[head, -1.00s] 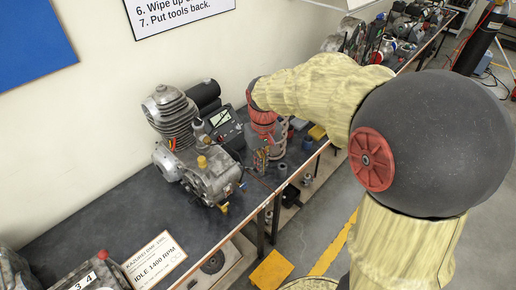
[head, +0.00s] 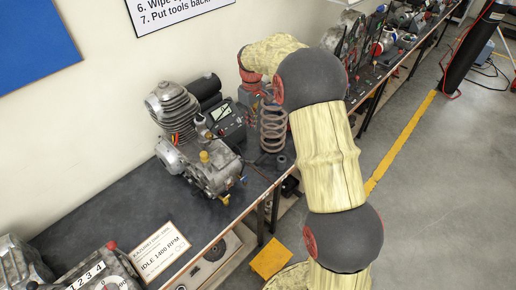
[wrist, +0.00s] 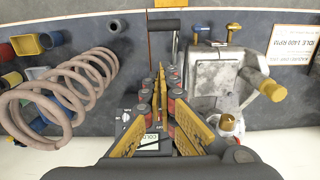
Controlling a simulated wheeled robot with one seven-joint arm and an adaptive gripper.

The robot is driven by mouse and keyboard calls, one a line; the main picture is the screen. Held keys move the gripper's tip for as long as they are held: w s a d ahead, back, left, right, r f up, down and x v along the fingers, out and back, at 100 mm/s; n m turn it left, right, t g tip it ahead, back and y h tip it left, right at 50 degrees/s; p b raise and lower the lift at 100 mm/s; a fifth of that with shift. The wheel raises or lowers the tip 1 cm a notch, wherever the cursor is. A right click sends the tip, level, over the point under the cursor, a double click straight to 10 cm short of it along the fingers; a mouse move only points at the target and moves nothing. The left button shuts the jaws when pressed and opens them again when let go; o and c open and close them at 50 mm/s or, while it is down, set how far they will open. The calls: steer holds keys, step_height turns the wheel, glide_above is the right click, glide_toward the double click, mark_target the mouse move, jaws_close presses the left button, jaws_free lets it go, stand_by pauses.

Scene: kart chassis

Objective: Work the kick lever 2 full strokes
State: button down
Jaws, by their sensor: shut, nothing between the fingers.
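The engine (head: 197,150) stands on the dark bench in the head view; its grey case (wrist: 218,75) is right of my gripper in the wrist view. What looks like the kick lever (wrist: 164,25), a black pedal on a thin metal arm, shows at the top middle of the wrist view. The arm runs down towards my fingertips and is partly hidden by them. My gripper (wrist: 164,72) is shut and empty, with its tips just below the pedal in the picture. I cannot tell whether they touch the lever. In the head view my arm hides the fingertips.
A coil spring (head: 272,128) stands close beside my gripper; it also shows left in the wrist view (wrist: 70,85). A meter (head: 226,117) with a display sits behind the engine. An idle-speed sign (head: 160,250) lies nearer. The front of the bench between is clear.

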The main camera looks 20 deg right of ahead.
step_height(320, 180, down, 13)
steer(key=s+d, duration=0.1)
steer(key=s, duration=0.1)
steer(key=shift+s+b, duration=0.3)
steer(key=shift+s, duration=0.05)
stand_by(0.6)
steer(key=shift+s+d+f+t+b, duration=0.1)
steer(key=shift+s+f+t+b, duration=0.2)
steer(key=shift+b, duration=0.4)
